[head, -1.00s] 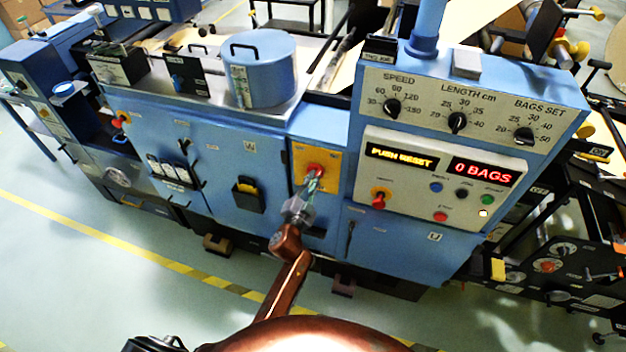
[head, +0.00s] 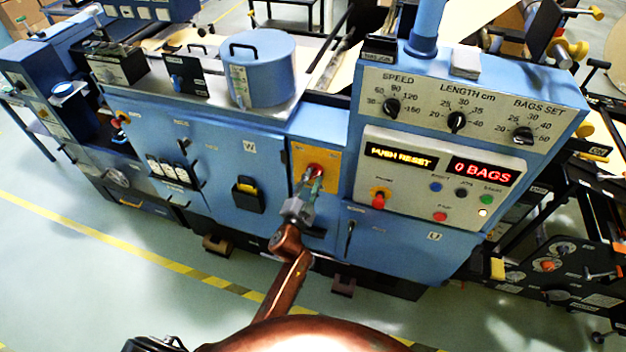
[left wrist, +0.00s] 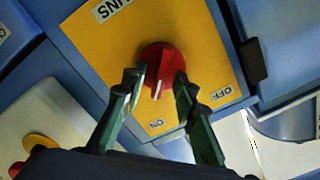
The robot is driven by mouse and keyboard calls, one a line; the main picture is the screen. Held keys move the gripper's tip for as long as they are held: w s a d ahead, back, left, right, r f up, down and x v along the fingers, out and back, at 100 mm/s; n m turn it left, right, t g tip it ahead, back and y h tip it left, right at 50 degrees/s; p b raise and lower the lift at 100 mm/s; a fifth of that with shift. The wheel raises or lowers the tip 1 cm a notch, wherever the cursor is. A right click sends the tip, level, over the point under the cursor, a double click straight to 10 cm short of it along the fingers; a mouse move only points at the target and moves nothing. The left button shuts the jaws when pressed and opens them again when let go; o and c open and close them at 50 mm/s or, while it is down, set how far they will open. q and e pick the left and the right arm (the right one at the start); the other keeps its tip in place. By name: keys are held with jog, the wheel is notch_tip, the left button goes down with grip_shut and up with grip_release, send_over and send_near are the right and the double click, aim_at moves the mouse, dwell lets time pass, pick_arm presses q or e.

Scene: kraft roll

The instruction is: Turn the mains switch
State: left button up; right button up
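The mains switch is a red round knob (left wrist: 163,70) with a white pointer line, on a yellow plate (left wrist: 103,45). In the left wrist view the pointer line points towards the ON label (left wrist: 156,123), away from the OFF label (left wrist: 222,93). My left gripper (left wrist: 158,79) is at the knob, one fingertip on each side of it, with the fingers spread. The fingertips cover parts of the knob's edge. In the head view the left gripper (head: 309,183) reaches up to the knob (head: 315,169) on the machine's front. My right gripper is not seen.
To the right is a control panel (head: 410,205) with a red knob on yellow (head: 379,198), coloured buttons and lit displays reading PUSH RESET and 0 BAGS. A black holder (head: 246,193) is on the blue front to the left. The floor in front is clear.

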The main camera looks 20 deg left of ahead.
pick_arm(q)
jog(key=shift+s, duration=0.3)
jog(key=s, duration=1.1)
jog(key=shift+s+a, duration=0.2)
